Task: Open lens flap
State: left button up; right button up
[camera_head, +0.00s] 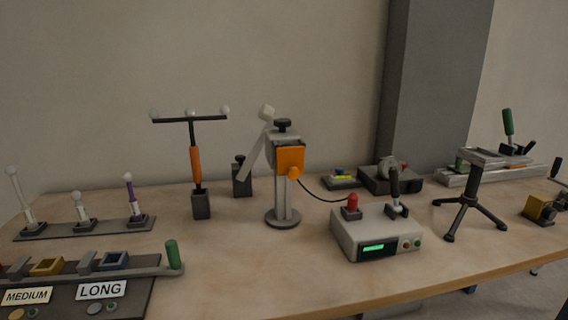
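An orange flap (290,161) with a small round orange knob (295,172) covers the front of a grey instrument head. The flap hangs upright and looks closed; any lens behind it is hidden. The head sits on a grey post with a round base (283,218) in the middle of the table, with a black knob (283,125) on top. Neither of my grippers shows in the view.
A grey box (376,236) with a green display, red knob and black lever stands right of the post, joined by a black cable. An orange-handled T-shaped tool (195,165) stands left. A tripod (471,195) stands right. Bare table (230,265) lies in front of the post.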

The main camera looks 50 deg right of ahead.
aim_at(290, 160)
jog(key=z, duration=1.5)
